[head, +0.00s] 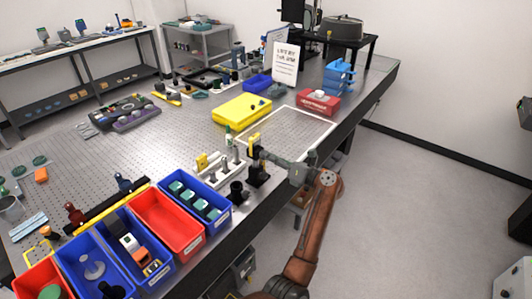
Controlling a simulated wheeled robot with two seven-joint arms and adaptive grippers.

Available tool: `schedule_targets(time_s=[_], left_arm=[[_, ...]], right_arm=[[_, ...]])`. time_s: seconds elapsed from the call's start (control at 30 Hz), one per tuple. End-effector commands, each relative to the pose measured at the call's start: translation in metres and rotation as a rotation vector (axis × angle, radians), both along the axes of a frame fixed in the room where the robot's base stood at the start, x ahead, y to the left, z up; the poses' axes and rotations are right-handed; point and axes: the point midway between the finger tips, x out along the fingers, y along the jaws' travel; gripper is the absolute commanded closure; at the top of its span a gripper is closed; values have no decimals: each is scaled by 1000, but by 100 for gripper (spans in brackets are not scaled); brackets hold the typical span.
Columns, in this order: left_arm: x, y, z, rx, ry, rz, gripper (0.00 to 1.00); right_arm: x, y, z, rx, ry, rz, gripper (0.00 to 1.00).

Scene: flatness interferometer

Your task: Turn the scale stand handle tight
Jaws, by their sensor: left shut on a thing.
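The scale stand (258,176) is a small upright black stand with a yellow piece at its top. It stands on the perforated metal table near the front edge, at the middle of the head view. My left gripper (262,155) reaches in from the right side of the stand, at its upper part, and is shut on the stand's handle. The handle is too small and too covered by the fingers to make out, so its turn cannot be told. My right gripper is not in view.
A white holder with upright pieces (216,172) stands just left of the stand, with a dark round part (237,192) close by. Blue and red bins (166,222) line the front edge. A yellow case (241,109) and a white-outlined bare area (300,132) lie behind.

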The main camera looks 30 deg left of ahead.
Motion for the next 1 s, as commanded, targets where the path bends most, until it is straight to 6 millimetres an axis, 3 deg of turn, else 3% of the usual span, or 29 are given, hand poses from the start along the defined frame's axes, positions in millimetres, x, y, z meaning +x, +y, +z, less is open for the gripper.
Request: schedule_targets(time_s=[0.03, 0.5, 1.0], left_arm=[[0, -2, 5, 1, 45, -3, 100], [1, -2, 3, 37, 489, -3, 100], [2, -1, -1, 66, 832, -3, 100]], right_arm=[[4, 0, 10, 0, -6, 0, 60], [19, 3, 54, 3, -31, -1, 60], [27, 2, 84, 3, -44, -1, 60]])
